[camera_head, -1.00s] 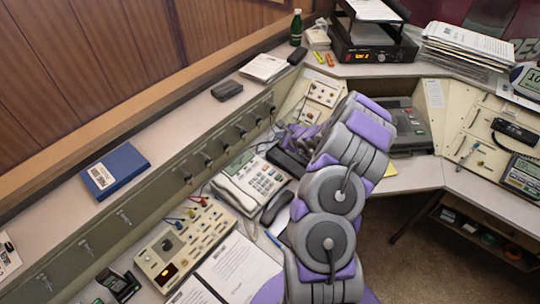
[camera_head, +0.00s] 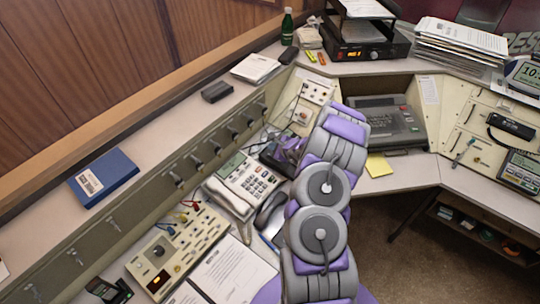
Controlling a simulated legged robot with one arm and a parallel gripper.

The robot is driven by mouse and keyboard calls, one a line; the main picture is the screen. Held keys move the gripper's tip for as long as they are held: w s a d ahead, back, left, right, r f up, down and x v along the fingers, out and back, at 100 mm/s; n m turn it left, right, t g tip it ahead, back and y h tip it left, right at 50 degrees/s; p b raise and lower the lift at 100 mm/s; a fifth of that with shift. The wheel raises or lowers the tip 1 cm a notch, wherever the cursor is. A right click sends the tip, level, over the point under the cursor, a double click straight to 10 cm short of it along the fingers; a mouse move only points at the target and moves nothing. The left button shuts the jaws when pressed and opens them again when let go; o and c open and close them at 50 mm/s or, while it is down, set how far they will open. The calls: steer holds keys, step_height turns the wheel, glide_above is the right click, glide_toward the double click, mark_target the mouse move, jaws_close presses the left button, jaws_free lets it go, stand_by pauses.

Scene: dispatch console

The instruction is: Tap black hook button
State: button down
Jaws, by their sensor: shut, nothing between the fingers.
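My gripper (camera_head: 287,150) is a small purple and grey shape at the end of my arm. It is over or beside a dark box with a screen, just behind the cream desk phone. It looks shut and empty. Its fingertips are small and partly lost against the dark box, so I cannot tell whether they touch anything. The desk phone (camera_head: 246,180) has a keypad and display, with its pale handset at the left. A dark curved object (camera_head: 271,213) lies right of it. Black hook-like switches (camera_head: 232,132) line the sloped panel. No single black hook button can be made out.
A cream switch panel (camera_head: 178,249) with cables and open papers (camera_head: 234,270) lie in front. A blue binder (camera_head: 103,177) lies on the ledge. A grey terminal (camera_head: 382,122) stands right of my arm, with a yellow note (camera_head: 378,165) before it.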

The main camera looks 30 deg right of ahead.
steer(key=shift+w+f, duration=0.1)
steer(key=shift+f, duration=0.55)
steer(key=shift+a+f+b, duration=0.1)
steer(key=shift+f+b, duration=0.1)
steer(key=shift+b, duration=0.15)
steer(key=shift+w+a+f, duration=0.1)
steer(key=shift+a, duration=0.4)
steer(key=shift+d, duration=0.1)
steer(key=shift+d+f, duration=0.1)
steer(key=shift+d, duration=0.3)
steer(key=shift+a, duration=0.15)
steer(key=shift+a, duration=0.25)
